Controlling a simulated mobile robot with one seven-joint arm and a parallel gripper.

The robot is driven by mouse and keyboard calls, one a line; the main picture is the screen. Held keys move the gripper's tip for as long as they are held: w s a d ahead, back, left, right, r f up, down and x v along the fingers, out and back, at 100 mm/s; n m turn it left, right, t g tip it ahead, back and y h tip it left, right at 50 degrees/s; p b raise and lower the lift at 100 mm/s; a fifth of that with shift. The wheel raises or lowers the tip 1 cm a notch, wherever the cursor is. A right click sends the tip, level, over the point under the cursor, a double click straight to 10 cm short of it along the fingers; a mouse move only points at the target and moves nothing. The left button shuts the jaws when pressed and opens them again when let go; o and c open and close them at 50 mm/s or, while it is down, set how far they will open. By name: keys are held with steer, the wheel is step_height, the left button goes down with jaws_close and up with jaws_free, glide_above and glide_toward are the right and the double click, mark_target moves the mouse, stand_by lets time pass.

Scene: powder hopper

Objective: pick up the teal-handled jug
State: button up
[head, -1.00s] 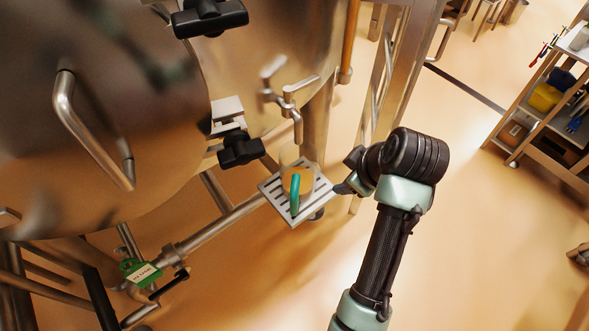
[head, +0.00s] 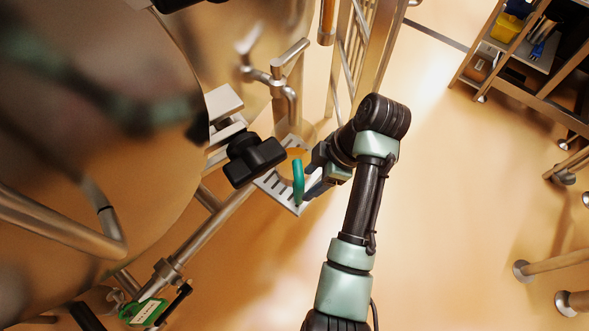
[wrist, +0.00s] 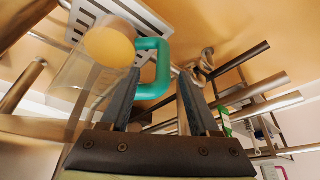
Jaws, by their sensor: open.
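The jug (wrist: 84,78) is clear, with an orange-yellow round part at one end and a teal handle (wrist: 155,68). In the head view its teal handle (head: 298,182) shows above the slotted metal drip tray (head: 271,183), and the clear body is hard to make out. My gripper (head: 315,180) is just right of the handle. In the wrist view my gripper (wrist: 158,92) has its two fingers apart, with the handle showing beyond and between their tips. I cannot tell whether a finger touches the handle.
A metal tap (head: 280,78) stands above the tray. A black clamp knob (head: 254,160) is close to the tray's left. The big steel vessel (head: 90,120) fills the left. A green tag (head: 143,312) hangs on a pipe low left. Open floor lies right, with a shelf cart (head: 520,60) beyond.

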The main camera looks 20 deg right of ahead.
mark_target(299, 194)
steer(key=shift+s+x, duration=0.15)
steer(key=shift+x, duration=1.6)
steer(key=shift+s+x, duration=0.2)
steer(key=shift+x, duration=1.55)
jaws_close()
steer(key=shift+r+p, duration=0.15)
steer(key=shift+p, duration=0.15)
